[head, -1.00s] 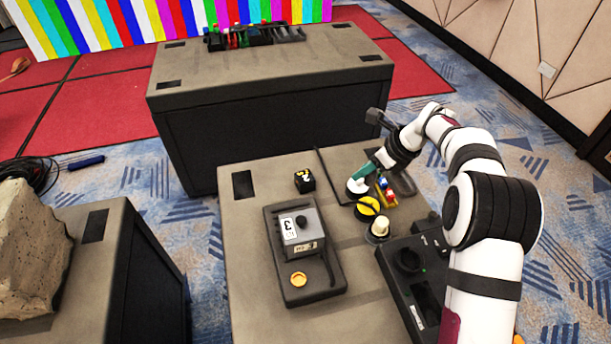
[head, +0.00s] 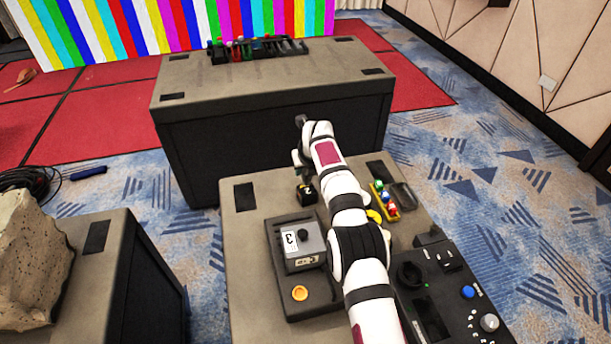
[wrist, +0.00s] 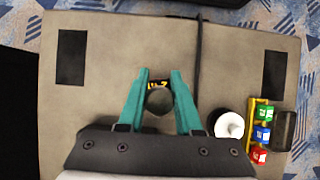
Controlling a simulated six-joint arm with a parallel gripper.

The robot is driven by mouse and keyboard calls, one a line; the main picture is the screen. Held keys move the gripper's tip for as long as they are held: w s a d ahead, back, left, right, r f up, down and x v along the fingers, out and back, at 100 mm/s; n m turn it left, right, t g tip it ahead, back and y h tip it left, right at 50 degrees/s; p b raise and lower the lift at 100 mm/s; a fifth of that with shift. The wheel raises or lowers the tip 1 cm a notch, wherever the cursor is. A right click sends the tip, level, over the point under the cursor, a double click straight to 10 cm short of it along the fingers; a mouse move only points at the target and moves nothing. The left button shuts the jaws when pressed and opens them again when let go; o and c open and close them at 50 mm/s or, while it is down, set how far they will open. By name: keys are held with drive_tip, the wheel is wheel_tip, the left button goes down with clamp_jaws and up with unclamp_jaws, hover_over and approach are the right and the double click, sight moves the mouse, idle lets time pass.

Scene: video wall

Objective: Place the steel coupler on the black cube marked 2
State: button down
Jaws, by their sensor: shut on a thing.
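My gripper (wrist: 159,88) has teal fingers, shut on the steel coupler (wrist: 159,101), a grey round piece between the fingertips in the wrist view. The black cube (wrist: 158,82) with yellow and white marks shows just past the coupler and is partly covered by it; its number cannot be read for sure. In the head view the cube (head: 306,195) stands on the near case, beside and below my gripper (head: 298,160), whose fingers are mostly hidden by my arm. The coupler is hidden there. I cannot tell whether the coupler touches the cube.
A grey box marked 3 (head: 299,241) sits on a dark tray near the cube. A yellow rack (wrist: 250,113) holds green, blue and red pieces, with a white round piece (wrist: 229,125) beside it. A control panel (head: 440,290) is at the right. The case's far left is clear.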

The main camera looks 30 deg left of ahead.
drive_tip(key=shift+f, duration=1.2)
drive_tip(key=c, duration=0.6)
unclamp_jaws()
